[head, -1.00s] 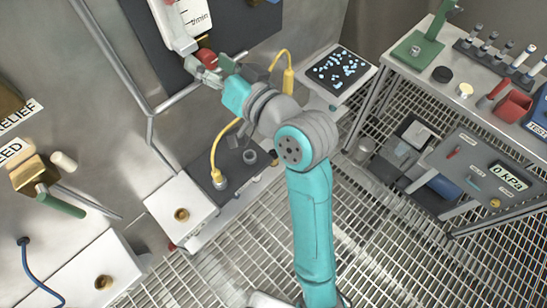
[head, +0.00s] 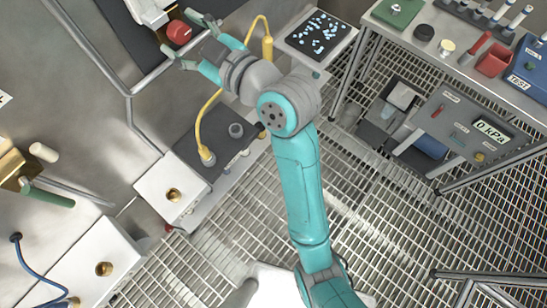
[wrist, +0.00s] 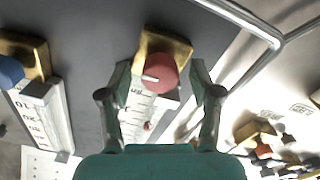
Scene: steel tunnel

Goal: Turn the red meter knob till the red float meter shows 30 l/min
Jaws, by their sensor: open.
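The red meter knob (wrist: 161,73) sits on a brass block (wrist: 178,48) in the wrist view, its white pointer mark facing left. It also shows in the head view (head: 179,32). My gripper (wrist: 160,88) is open, with one finger on each side of the knob in the wrist view. The red float meter's white scale (wrist: 138,124) is partly hidden behind the knob and my gripper. A small red float (wrist: 148,126) shows on it; the reading is too small to tell.
A blue knob (wrist: 10,72) and another white scale (wrist: 45,112) are at the left in the wrist view. A metal pipe (wrist: 243,18) runs at the upper right. A yellow cable (head: 212,105) hangs below my gripper. A laden workbench (head: 440,50) stands at the right.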

